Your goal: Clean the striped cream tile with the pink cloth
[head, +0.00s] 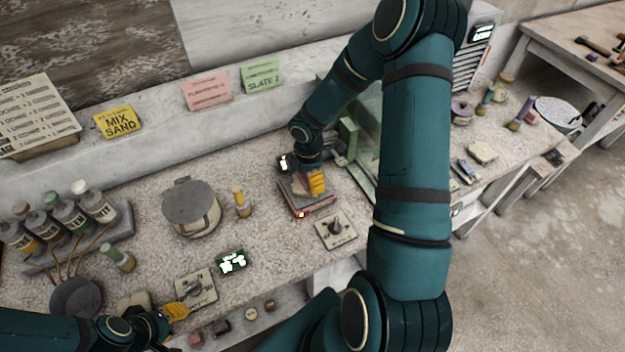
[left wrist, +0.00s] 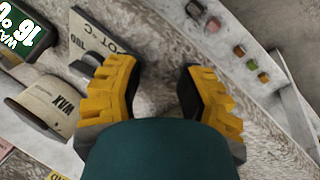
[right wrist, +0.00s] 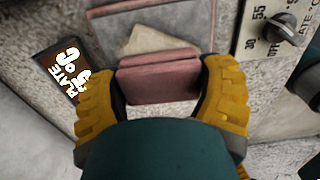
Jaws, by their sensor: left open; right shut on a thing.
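My right gripper (head: 314,190) is low over the grey and reddish plate (head: 293,207) at mid bench. In the right wrist view the pink cloth (right wrist: 158,82), a folded pad, is between the fingers of this gripper (right wrist: 160,85), which is shut on it. A flat cream piece (right wrist: 155,40), apparently the tile, shows just beyond the cloth on the plate (right wrist: 108,38). Its near part is hidden and I cannot make out stripes. I cannot tell whether the cloth touches it. My left gripper (head: 172,316) is open and empty over the bench's front left; its fingers show apart in the left wrist view (left wrist: 157,80).
A lidded pot (head: 190,208) and small jar (head: 241,202) stand left of the plate. Dial panels (head: 336,229) (head: 195,288) and a green display (head: 232,262) lie near the front edge. Bottles (head: 70,215) fill a rack at left. A glass-sided case (head: 365,150) stands right of the plate.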

